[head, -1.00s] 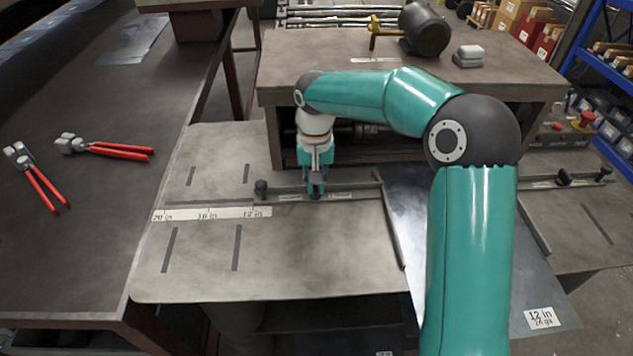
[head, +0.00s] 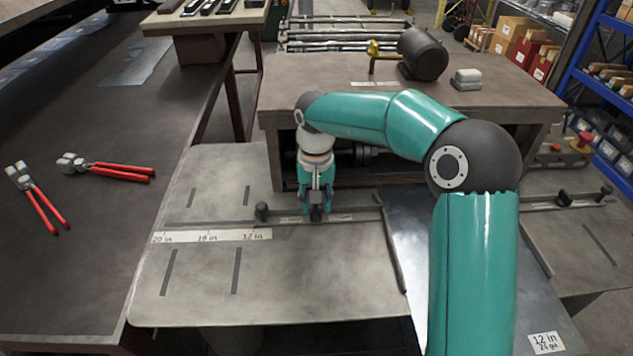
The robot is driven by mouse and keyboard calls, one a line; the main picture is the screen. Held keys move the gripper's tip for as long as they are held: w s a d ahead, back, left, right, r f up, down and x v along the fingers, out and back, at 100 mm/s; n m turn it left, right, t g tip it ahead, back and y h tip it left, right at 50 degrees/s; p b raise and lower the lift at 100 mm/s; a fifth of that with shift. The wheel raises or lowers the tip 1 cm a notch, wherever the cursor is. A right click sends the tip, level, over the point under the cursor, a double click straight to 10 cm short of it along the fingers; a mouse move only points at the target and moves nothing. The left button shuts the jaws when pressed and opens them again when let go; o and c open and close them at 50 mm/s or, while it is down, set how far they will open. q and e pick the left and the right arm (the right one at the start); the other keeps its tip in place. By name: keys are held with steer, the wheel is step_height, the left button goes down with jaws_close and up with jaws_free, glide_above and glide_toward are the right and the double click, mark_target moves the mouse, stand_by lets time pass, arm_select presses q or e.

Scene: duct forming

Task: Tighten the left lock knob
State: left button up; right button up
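A bar (head: 350,213) with a scale strip (head: 210,236) runs across the left part of the grey table (head: 200,290). My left gripper is out of view.
Two red-handled pliers (head: 118,170) (head: 38,200) lie on the dark bench at left. A raised shelf with a motor (head: 424,54) stands behind my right gripper. A metal sheet (head: 420,225) lies right of it. A similar bar with a dark knob (head: 565,199) is farther right.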

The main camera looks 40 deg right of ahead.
mark_target(316, 208)
step_height(316, 208, up, 11)
stand_by(0.4)
stand_by(0.4)
